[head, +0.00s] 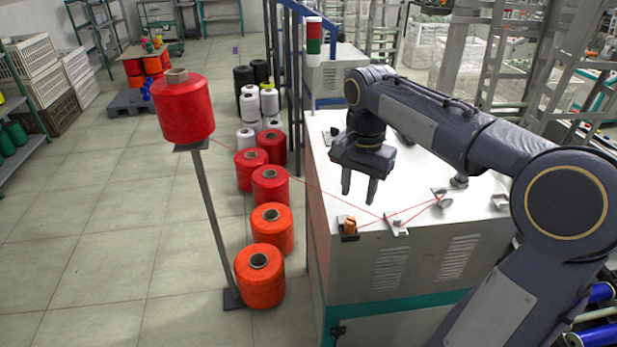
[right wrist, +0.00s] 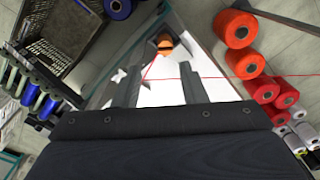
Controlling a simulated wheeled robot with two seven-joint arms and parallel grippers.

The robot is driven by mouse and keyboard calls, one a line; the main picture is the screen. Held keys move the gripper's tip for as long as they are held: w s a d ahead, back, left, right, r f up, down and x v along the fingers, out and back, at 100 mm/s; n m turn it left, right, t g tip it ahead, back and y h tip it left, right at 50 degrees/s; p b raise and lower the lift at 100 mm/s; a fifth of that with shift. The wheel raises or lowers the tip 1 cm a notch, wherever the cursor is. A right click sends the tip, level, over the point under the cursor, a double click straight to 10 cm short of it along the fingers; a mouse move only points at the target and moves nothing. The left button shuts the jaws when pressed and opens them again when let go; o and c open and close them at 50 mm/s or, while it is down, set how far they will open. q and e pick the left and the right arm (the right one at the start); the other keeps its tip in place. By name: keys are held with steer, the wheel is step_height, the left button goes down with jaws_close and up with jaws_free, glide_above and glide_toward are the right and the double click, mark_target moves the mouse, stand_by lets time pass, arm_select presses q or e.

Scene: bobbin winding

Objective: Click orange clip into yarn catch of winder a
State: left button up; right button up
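The orange clip (head: 350,225) is at the front left corner of the white winder top (head: 325,165), at a small dark holder; I cannot tell how firmly it is seated. A thin red yarn runs from it to metal guides (head: 397,224) on the top. My right gripper (head: 359,192) is above and behind the clip, fingers pointing down, open and empty. In the right wrist view the clip (right wrist: 165,43) lies beyond the two spread fingertips (right wrist: 158,80), apart from them. My left gripper is not in view.
A red yarn cone (head: 186,112) stands on a post left of the winder, and its yarn crosses to the guides. Several red and orange cones (head: 271,229) line the floor beside the winder. A red and green signal light (head: 314,42) stands behind.

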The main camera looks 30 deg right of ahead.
mark_target(351, 220)
steer(key=shift+w, duration=0.4)
steer(key=shift+w+a+f, duration=0.1)
step_height(351, 220, down, 7)
steer(key=b, duration=0.6)
steer(key=shift+f+b, duration=0.7)
steer(key=shift+f, duration=0.2)
jaws_close()
step_height(351, 220, up, 5)
steer(key=p, duration=0.4)
steer(key=shift+f+p, duration=0.1)
steer(key=shift+p, duration=0.2)
steer(key=shift+f, duration=0.1)
